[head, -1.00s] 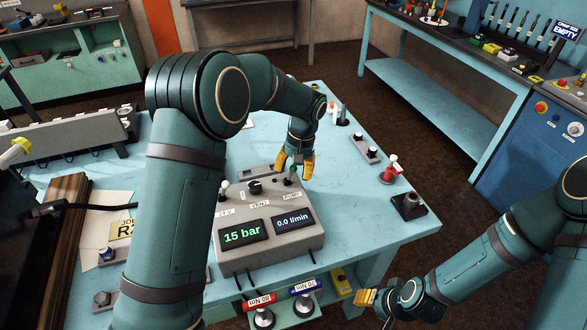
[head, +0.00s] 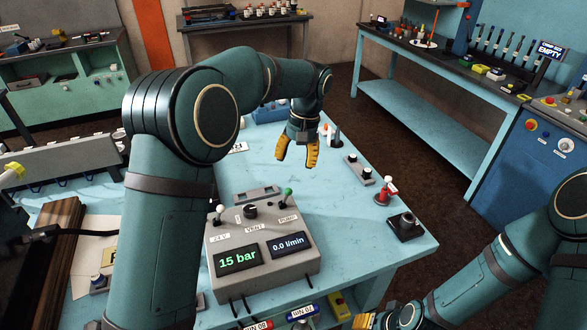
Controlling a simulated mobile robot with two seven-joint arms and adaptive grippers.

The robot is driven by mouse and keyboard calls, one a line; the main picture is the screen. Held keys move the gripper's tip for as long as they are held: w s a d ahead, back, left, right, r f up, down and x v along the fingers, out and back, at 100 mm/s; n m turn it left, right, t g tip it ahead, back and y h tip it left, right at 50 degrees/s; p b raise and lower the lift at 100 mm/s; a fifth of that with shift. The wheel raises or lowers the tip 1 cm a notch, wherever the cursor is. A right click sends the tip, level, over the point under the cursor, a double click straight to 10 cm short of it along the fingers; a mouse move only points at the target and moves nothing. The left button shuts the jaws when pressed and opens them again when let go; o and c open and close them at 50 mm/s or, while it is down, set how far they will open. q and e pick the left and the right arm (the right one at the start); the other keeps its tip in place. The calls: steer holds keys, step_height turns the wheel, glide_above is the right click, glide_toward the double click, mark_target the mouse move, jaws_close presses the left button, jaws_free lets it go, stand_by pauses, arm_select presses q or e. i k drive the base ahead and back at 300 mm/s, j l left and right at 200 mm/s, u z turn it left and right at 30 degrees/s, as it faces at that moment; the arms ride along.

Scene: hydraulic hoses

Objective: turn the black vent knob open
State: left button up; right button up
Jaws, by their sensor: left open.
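The grey control box (head: 264,268) stands on the light blue table. Its black vent knob (head: 250,211) sits on the top face above the VENT label, between a white-tipped lever (head: 219,211) on the left and a green-tipped lever (head: 287,194) on the right. Its displays read 15 bar and 0.0 l/min. My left gripper (head: 297,162), with yellow fingers, is open and empty, raised above the table behind the box and apart from the knob. My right gripper (head: 366,321) is low at the bottom edge, partly cut off; its opening is unclear.
A red-and-white valve (head: 385,191), a black block (head: 405,226) and a grey plate with black knobs (head: 358,170) stand on the table's right side. Coloured hose ends (head: 302,312) hang at the front. The table's middle right is clear.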

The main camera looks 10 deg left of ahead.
mark_target(251, 211)
steer(key=k+l, duration=0.2)
steer(key=k, duration=0.3)
steer(key=k+l, duration=0.15)
steer(key=k, duration=0.35)
